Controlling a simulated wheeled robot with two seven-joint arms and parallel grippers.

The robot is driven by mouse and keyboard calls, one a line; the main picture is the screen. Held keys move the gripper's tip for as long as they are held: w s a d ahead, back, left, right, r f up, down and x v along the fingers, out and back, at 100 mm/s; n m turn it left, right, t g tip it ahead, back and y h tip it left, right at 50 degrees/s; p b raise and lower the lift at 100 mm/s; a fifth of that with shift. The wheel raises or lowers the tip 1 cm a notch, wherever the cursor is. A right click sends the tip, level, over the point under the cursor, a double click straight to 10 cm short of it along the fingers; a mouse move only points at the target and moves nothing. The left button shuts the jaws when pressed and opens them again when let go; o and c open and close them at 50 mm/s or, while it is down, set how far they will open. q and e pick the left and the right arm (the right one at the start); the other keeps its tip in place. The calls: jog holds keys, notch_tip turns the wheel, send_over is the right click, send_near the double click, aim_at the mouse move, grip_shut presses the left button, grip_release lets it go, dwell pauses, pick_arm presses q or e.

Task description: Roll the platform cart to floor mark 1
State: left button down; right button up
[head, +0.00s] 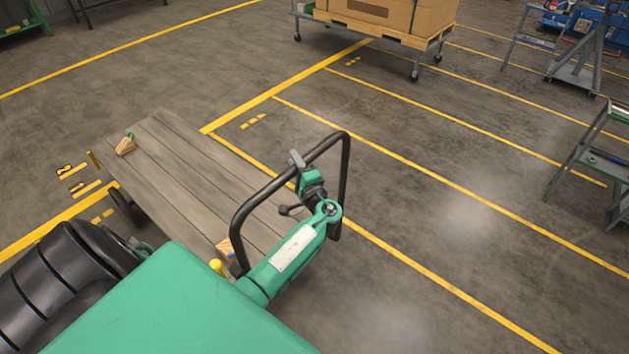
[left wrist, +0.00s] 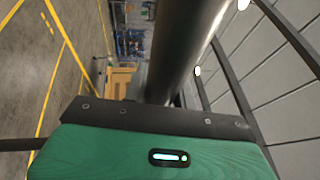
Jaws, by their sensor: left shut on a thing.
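The platform cart has a grey plank deck (head: 175,165) and a black tubular handle (head: 262,192) at its right end. My left gripper (head: 298,160) is shut on the top bar of that handle. In the left wrist view the handle tube (left wrist: 190,50) runs close in front of the green gripper body; the fingertips are hidden there. Yellow floor marks show left of the deck (head: 78,180), beyond it (head: 253,121) and farther back (head: 352,61). Their numbers are too small to read surely. My right gripper is not in view.
Wooden blocks (head: 126,146) sit on the deck's edges. Another cart with a cardboard box (head: 425,15) on a pallet stands at the back. Concrete floor with yellow lanes is clear between.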

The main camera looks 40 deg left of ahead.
pick_arm(q)
jog(key=w+a+b, duration=0.1)
jog(key=a+b, duration=0.9)
jog(key=a, duration=1)
jog(key=shift+w+a, duration=0.35)
jog(key=c, duration=1.1)
grip_release()
